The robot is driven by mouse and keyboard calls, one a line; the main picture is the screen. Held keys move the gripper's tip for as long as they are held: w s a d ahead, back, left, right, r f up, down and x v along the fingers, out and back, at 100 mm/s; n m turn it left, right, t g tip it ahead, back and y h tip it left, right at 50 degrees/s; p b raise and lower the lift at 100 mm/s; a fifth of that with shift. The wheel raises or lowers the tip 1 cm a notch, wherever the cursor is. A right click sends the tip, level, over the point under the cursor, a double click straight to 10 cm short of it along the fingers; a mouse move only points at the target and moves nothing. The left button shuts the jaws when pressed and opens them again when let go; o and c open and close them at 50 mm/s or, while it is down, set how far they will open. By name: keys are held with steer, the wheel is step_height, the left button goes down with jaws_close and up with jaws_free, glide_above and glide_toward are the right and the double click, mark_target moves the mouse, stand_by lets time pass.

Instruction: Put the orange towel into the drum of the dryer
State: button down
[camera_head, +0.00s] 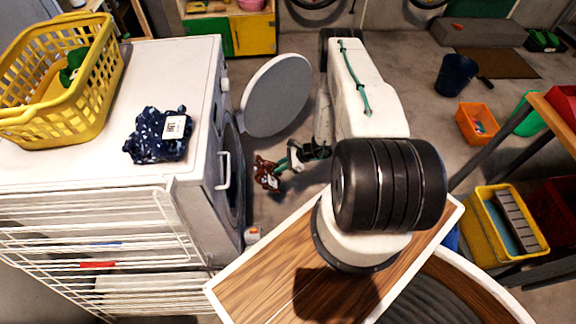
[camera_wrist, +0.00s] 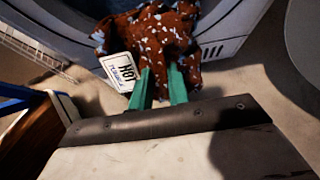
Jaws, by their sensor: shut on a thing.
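The orange towel (camera_head: 267,172) looks rust-brown with pale spots and hangs crumpled from my gripper (camera_head: 284,162). In the wrist view the towel (camera_wrist: 160,35) carries a white tag reading HOT, and the green fingers of my gripper (camera_wrist: 161,82) are shut on it. The white dryer (camera_head: 190,65) stands at the left with its round grey door (camera_head: 278,95) swung open. The towel is outside, in front of the dryer's round opening (camera_head: 236,170). In the wrist view the dryer's rim (camera_wrist: 225,25) shows behind the towel. The drum inside is mostly hidden.
A yellow basket (camera_head: 100,85) and a navy spotted cloth (camera_head: 150,149) with a tag sit on top of the dryer. A white drying rack (camera_head: 90,235) stands in front, lower left. My arm reaches over floor bounded by the open door and a wood-topped surface (camera_head: 270,262).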

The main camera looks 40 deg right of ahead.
steer(key=w+a+f, duration=0.2)
steer(key=w+a, duration=0.7)
steer(key=a, duration=0.3)
steer(key=w+a+f, duration=0.2)
steer(key=w+a, duration=0.7)
steer(key=a, duration=0.4)
steer(key=shift+w+f, duration=0.15)
steer(key=shift+f, duration=0.1)
stand_by(0.3)
steer(key=shift+a, duration=0.1)
steer(key=c, duration=1.3)
jaws_free()
steer(key=shift+o, duration=0.2)
steer(key=v, duration=0.7)
steer(key=shift+s+d+r, duration=0.25)
